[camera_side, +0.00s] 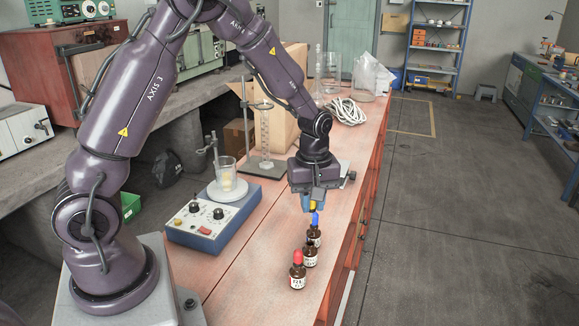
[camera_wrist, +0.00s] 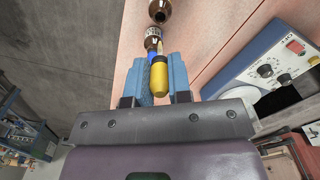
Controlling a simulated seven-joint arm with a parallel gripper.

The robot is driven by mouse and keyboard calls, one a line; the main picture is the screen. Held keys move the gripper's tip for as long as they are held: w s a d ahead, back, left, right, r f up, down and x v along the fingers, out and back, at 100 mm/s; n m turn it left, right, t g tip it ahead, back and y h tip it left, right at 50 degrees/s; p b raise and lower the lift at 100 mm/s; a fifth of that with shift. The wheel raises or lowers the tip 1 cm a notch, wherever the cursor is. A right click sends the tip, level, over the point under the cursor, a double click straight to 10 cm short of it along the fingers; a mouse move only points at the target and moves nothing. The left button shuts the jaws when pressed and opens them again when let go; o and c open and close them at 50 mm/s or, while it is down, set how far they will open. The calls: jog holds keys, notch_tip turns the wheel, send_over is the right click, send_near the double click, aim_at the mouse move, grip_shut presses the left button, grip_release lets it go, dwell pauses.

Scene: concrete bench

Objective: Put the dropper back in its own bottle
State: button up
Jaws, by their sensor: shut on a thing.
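My gripper (camera_side: 311,204) is shut on a yellow-bulbed dropper (camera_wrist: 160,77), held between its blue fingers. The dropper's yellow bulb also shows in the side view (camera_side: 313,206). Three brown bottles stand in a row on the bench below and in front of it. The farthest, the blue-topped bottle (camera_side: 314,237), is closest under my gripper. The middle bottle (camera_side: 310,255) has no bulb on it, and its open mouth shows in the wrist view (camera_wrist: 160,13). The nearest is the red-topped bottle (camera_side: 298,276). Most of the dropper's glass is hidden or too small to see.
A blue-and-white control box (camera_side: 213,222) with a beaker (camera_side: 227,176) stands left of the bottles. The bench's right edge is close to the bottles.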

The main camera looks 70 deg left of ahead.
aim_at(312, 209)
jog(key=shift+s+d+f+n, duration=0.2)
jog(key=shift+d+f+n, duration=0.2)
jog(key=shift+n, duration=0.1)
jog(key=shift+s+f+n, duration=0.1)
jog(key=shift+f+n, duration=0.05)
jog(key=shift+n, duration=0.25)
jog(key=shift+w+a+f+n, duration=0.15)
jog(key=shift+w+f+n, duration=0.05)
jog(key=shift+n, duration=0.3)
jog(key=shift+f, duration=1.45)
jog(key=shift+f, duration=1.05)
jog(key=shift+f, duration=1)
jog(key=o, duration=1.1)
jog(key=shift+r, duration=0.1)
